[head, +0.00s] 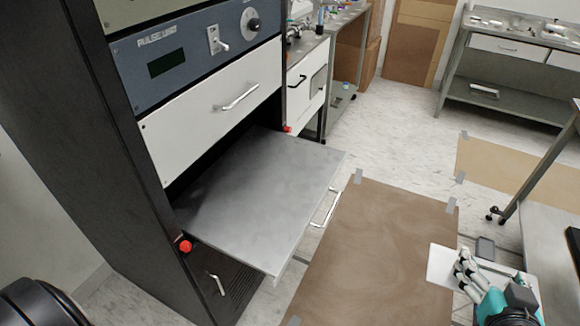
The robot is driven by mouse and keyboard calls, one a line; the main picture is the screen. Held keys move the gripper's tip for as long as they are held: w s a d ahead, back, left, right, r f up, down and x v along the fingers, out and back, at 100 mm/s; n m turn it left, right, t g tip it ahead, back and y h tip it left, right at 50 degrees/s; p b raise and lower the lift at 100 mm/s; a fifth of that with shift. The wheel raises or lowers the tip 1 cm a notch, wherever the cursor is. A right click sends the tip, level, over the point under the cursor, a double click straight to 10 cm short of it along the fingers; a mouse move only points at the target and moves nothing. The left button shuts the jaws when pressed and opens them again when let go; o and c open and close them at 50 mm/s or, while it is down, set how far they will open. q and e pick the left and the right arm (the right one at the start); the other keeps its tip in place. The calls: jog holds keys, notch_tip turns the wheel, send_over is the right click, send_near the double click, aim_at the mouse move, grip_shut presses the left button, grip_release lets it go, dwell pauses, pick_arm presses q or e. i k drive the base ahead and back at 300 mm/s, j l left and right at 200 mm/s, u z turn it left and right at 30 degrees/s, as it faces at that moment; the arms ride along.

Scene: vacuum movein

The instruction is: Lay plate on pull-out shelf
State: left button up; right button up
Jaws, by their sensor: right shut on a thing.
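The pull-out shelf (262,195) is a flat grey metal surface, slid out of the dark rack cabinet and bare on top. It has a handle (325,208) at its front edge. My right gripper (466,270), teal with pale fingers, is at the bottom right and is shut on a white, flat plate (440,264). The fingers and hand cover part of the plate. The plate is held to the right of the shelf, clearly apart from it. My left gripper is not in view; only a dark part of my body shows at the bottom left.
A white drawer (215,108) with a handle is above the shelf, under a blue-grey panel (190,50). Red knobs (185,246) flank the shelf. Brown sheeting (375,240) is taped to the floor. A table (550,235) stands at the right edge. Floor in front of the shelf is clear.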

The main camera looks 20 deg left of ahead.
aim_at(289, 191)
jog(key=i+l+u, duration=0.25)
jog(key=i+l, duration=0.15)
jog(key=i, duration=0.15)
jog(key=i+l+u, duration=0.3)
jog(key=i+l, duration=0.15)
